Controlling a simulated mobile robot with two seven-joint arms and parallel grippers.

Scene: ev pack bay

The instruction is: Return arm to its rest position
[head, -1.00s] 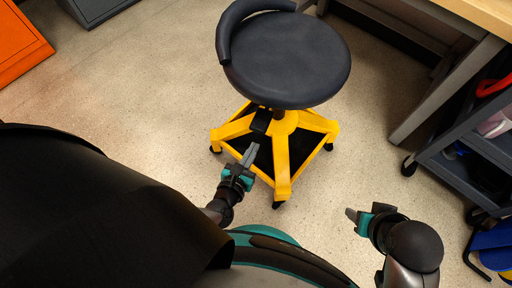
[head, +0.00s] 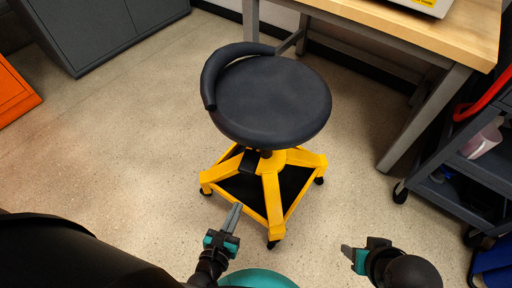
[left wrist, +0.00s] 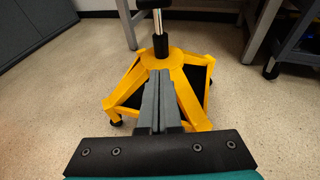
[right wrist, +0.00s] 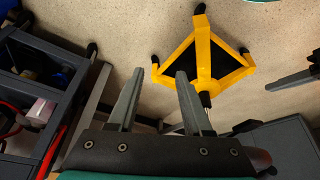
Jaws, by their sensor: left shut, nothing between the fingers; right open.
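My left gripper (head: 233,216) is low in the head view, just left of the yellow base of a stool. In the left wrist view its two fingers (left wrist: 161,82) are together with nothing between them, in front of the stool base. My right gripper (head: 346,249) is at the lower right of the head view, apart from the stool and over bare floor. In the right wrist view its fingers (right wrist: 160,75) stand apart and empty.
The stool has a dark round seat (head: 270,100) and a yellow wheeled base (head: 272,190). A wooden-topped workbench (head: 420,32) is at the upper right, with a dark cart (head: 455,165) at the right. A grey cabinet (head: 100,30) and an orange one (head: 14,95) stand left. Floor between is clear.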

